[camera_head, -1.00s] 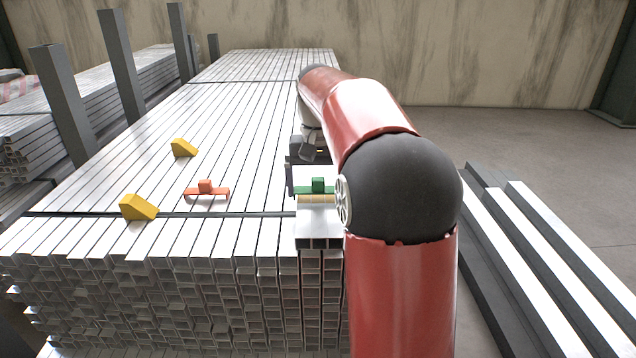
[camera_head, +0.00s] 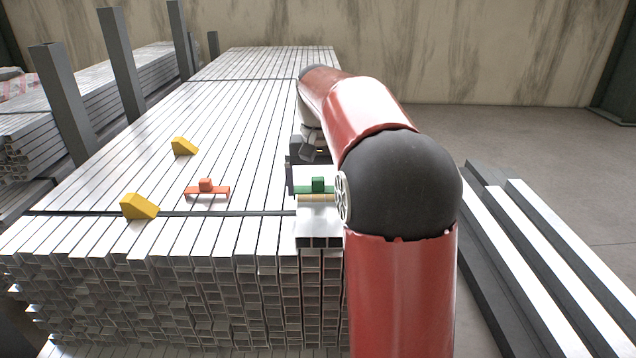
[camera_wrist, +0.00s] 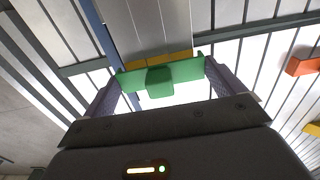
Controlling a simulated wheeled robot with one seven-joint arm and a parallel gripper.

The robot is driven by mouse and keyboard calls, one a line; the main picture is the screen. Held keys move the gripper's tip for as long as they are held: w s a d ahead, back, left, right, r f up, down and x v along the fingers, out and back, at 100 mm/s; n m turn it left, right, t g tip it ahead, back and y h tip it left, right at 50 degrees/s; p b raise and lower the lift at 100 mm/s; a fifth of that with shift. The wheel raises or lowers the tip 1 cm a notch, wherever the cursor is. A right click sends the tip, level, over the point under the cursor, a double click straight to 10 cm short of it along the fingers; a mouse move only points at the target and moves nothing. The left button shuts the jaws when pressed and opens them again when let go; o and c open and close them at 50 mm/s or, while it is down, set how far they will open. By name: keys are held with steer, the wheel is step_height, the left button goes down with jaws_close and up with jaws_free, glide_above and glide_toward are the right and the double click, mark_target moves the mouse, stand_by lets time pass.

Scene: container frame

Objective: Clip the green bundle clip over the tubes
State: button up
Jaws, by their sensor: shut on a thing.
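The green bundle clip (camera_head: 318,187) is a flat bar with a small block on top. In the wrist view the green clip (camera_wrist: 160,78) spans the space between my two fingers. My gripper (camera_wrist: 162,88) is shut on it, one finger at each end. In the head view the clip is at the right front of the stack of square metal tubes (camera_head: 200,130), over a raised pair of tubes. A yellow-tan strip (camera_wrist: 158,58) shows just beyond the clip. My arm hides part of the gripper. I cannot tell whether the clip touches the tubes.
An orange clip (camera_head: 206,190) lies on the tubes to the left. Two yellow wedges (camera_head: 139,207) (camera_head: 183,147) sit farther left. Grey upright posts (camera_head: 122,65) stand along the stack's left side. Long beams (camera_head: 530,260) lie on the floor at right.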

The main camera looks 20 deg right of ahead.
steer(key=shift+f+b, duration=0.5)
steer(key=shift+f, duration=0.5)
steer(key=o, duration=0.6)
steer(key=shift+r, duration=0.1)
step_height(320, 180, up, 7)
steer(key=p, duration=0.7)
steer(key=shift+s, duration=0.1)
stand_by(0.5)
